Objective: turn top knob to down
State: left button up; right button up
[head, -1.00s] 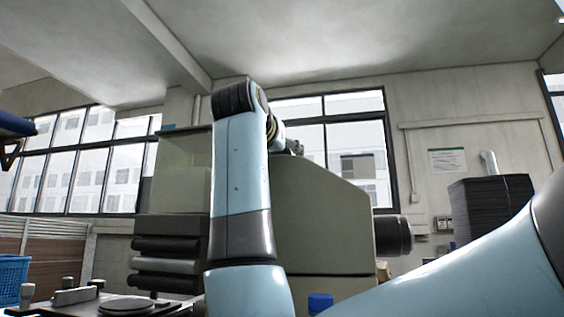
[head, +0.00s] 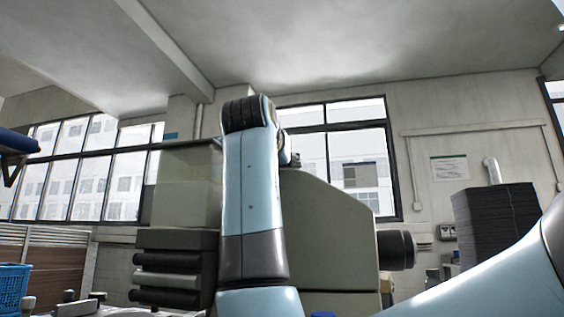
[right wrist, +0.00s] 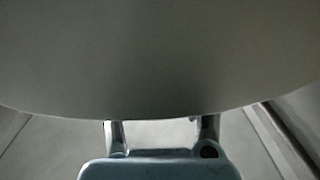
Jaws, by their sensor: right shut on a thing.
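A large pale grey surface with a rounded lower edge (right wrist: 160,60) fills the upper part of the right wrist view, very close to the camera. I take it to be the top knob, but no pointer or marking shows on it, so its direction cannot be told. My right gripper (right wrist: 160,123) reaches up to this edge with its two fingers apart, one on each side. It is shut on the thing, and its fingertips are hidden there. In the head view my right arm hides most of the gripper, and no knob can be made out. My left gripper is not in view.
A grey-green machine (head: 335,230) stands behind my right arm. Dark rollers (head: 170,270) are at its left. A blue crate (head: 12,288) is at the lower left, and a dark stack (head: 495,225) stands at the right.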

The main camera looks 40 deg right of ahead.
aim_at(298, 170)
jog(key=shift+s+r+n+t+y+p, duration=0.1)
jog(key=shift+r+n+t+y+p, duration=0.2)
jog(key=shift+t+p, duration=0.1)
jog(key=shift+d+n+t+y+p, duration=0.1)
jog(key=shift+n+t+y+p, duration=0.7)
jog(key=shift+p, duration=0.25)
jog(key=n+t+y+p, duration=0.1)
jog(key=n+y+p, duration=0.1)
jog(key=y, duration=0.1)
jog(key=shift+t+p, duration=0.35)
jog(key=shift+t, duration=0.05)
pick_arm(q)
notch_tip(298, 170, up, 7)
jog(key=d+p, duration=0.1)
jog(key=p, duration=0.1)
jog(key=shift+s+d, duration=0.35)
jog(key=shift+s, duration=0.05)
pick_arm(e)
jog(key=shift+f+n+t+y, duration=0.15)
jog(key=shift+n+t+y, duration=0.2)
jog(key=shift+n+y, duration=0.55)
jog(key=shift+f+n+t+y, duration=0.15)
jog(key=shift+n+t+y, duration=0.3)
jog(key=shift+y, duration=0.75)
jog(key=shift+n+y, duration=0.25)
jog(key=shift+y, duration=0.05)
jog(key=o, duration=1.2)
